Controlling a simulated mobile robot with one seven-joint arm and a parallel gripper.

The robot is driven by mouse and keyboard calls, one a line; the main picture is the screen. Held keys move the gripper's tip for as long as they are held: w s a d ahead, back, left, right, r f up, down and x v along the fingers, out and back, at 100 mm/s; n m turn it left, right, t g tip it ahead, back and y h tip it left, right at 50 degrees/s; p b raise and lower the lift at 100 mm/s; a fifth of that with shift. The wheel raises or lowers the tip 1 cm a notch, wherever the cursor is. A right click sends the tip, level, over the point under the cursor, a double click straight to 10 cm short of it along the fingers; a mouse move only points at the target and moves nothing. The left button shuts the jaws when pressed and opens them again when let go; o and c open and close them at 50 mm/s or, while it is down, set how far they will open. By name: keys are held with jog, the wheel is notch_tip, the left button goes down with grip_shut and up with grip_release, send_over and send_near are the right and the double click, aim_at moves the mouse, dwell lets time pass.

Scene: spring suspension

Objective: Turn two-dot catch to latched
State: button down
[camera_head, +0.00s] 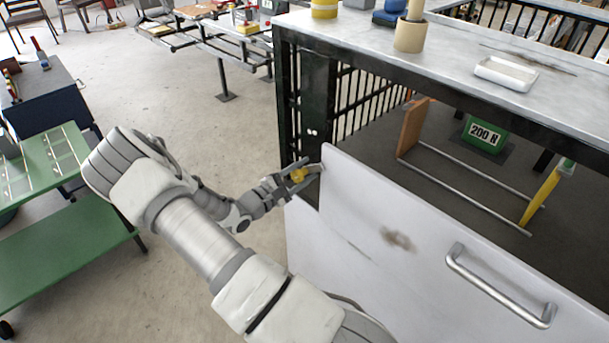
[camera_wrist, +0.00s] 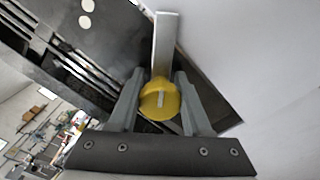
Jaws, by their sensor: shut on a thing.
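The two-dot catch has a yellow knob (camera_wrist: 160,98) with a flat grey bar (camera_wrist: 166,42) sticking out, pointing up in the wrist view. In the head view the yellow knob (camera_head: 298,174) sits on the black post (camera_head: 312,105), below two white dots (camera_head: 312,132). The dots also show in the wrist view (camera_wrist: 87,12). My gripper (camera_head: 287,182) is shut on the knob, one finger on each side, as the wrist view shows (camera_wrist: 158,103). The bar lies by the edge of the white panel (camera_head: 345,195); I cannot tell whether it overlaps it.
The white panel has a metal handle (camera_head: 500,288) at right. Above it is a grey bench top (camera_head: 450,60) with a cup (camera_head: 410,34) and a white tray (camera_head: 506,73). A green table (camera_head: 60,215) stands at left. Open floor lies between them.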

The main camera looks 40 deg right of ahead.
jog(key=m, duration=0.1)
jog(key=m+b, duration=0.1)
jog(key=m, duration=0.1)
jog(key=m+b, duration=0.1)
jog(key=shift+f+m, duration=0.25)
jog(key=shift+m, duration=0.05)
jog(key=shift+m+b, duration=1.3)
jog(key=shift+m, duration=0.3)
jog(key=shift+r, duration=0.1)
jog(key=shift+c, duration=1.7)
grip_release()
jog(key=s+a+p, duration=0.1)
jog(key=a+p, duration=0.1)
jog(key=a, duration=1.5)
jog(key=shift+s+a, duration=0.25)
jog(key=shift+r+m, duration=0.1)
jog(key=shift+m, duration=0.2)
